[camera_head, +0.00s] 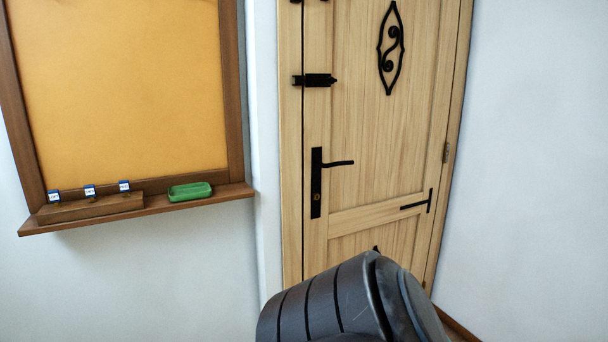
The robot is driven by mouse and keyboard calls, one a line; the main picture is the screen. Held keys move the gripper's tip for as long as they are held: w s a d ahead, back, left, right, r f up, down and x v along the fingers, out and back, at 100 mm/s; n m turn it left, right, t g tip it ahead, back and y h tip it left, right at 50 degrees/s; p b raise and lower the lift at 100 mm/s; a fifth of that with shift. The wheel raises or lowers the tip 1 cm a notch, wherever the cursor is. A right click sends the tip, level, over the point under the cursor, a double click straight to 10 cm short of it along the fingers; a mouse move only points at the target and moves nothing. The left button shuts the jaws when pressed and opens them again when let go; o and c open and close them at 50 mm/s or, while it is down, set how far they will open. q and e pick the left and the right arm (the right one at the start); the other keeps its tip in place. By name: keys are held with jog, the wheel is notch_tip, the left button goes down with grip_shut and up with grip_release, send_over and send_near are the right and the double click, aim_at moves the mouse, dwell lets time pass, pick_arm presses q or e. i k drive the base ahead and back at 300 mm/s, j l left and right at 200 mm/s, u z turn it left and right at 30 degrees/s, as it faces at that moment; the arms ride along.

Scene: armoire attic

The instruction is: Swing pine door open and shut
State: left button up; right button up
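The pine door (372,165) stands in its frame right of the middle in the head view and looks shut. Its black lever handle (338,163) sits on a tall black plate near the left edge, pointing right. A keyhole shows low on the plate. A black bolt-like fitting (316,80) is above the handle, across the door's left edge. A hinge (446,152) shows on the right edge. A dark part of my own arm covers the lower part of the door. Neither gripper is in view.
An orange board in a brown wooden frame (233,90) hangs on the left wall. Its ledge (225,196) sticks out and holds a green tray (190,192) and a wooden block (90,207) with small labelled items. The right wall (540,170) is bare.

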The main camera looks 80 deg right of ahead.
aim_at(386, 111)
jog(key=z, duration=0.45)
jog(key=i+z, duration=0.1)
jog(key=z, duration=0.4)
jog(key=j+z, duration=0.15)
jog(key=z, duration=0.3)
jog(key=i+j+z, duration=0.1)
jog(key=z, duration=0.85)
jog(key=j+z, duration=0.2)
jog(key=z, duration=0.3)
jog(key=j+z, duration=0.1)
jog(key=z, duration=0.35)
